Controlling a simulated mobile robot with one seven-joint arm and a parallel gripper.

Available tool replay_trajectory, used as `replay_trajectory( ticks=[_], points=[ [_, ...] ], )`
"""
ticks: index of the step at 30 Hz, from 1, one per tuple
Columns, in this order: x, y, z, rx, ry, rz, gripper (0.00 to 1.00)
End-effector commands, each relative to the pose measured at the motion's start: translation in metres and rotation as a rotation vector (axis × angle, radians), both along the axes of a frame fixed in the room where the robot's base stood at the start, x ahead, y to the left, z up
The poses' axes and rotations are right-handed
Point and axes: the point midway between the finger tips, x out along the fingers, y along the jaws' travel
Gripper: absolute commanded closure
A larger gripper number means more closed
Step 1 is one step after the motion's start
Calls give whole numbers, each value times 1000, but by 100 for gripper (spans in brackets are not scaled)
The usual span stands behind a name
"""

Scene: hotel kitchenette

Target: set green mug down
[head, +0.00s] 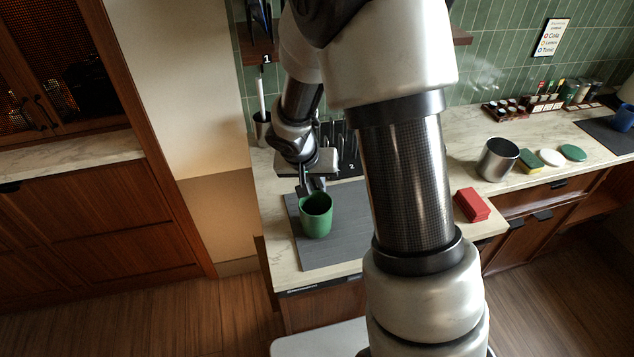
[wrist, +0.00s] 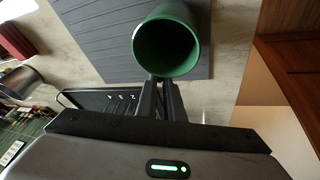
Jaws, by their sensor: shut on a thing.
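The green mug (head: 316,222) is upright at the grey mat on the counter in the head view. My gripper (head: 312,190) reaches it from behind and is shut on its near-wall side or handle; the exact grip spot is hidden. In the wrist view the mug (wrist: 166,47) shows its open, empty-looking mouth just beyond the fingertips of my gripper (wrist: 160,84). The grey mat (head: 340,251) lies under and around the mug; it also fills the top of the wrist view (wrist: 95,30). I cannot tell whether the mug's base touches the mat.
A red block (head: 471,205) lies right of the mat, partly beside my arm. A metal canister (head: 497,160), a sponge (head: 530,161) and round lids stand farther right. A dark rack (head: 346,150) stands behind the mat. Bare mat shows in front of the mug.

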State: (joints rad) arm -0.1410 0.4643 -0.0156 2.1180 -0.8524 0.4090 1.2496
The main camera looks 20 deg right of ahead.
Motion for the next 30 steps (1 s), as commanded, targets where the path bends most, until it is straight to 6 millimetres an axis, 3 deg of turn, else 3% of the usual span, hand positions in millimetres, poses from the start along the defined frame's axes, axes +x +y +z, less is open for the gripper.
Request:
replay_trajectory(
  ticks=[20,21,24,30],
  points=[
    [0,0,-5,0,-1,-1,100],
    [0,0,-4,0,-1,-1,87],
    [0,0,-4,0,-1,-1,70],
    [0,0,-4,0,0,0,70]
  ],
)
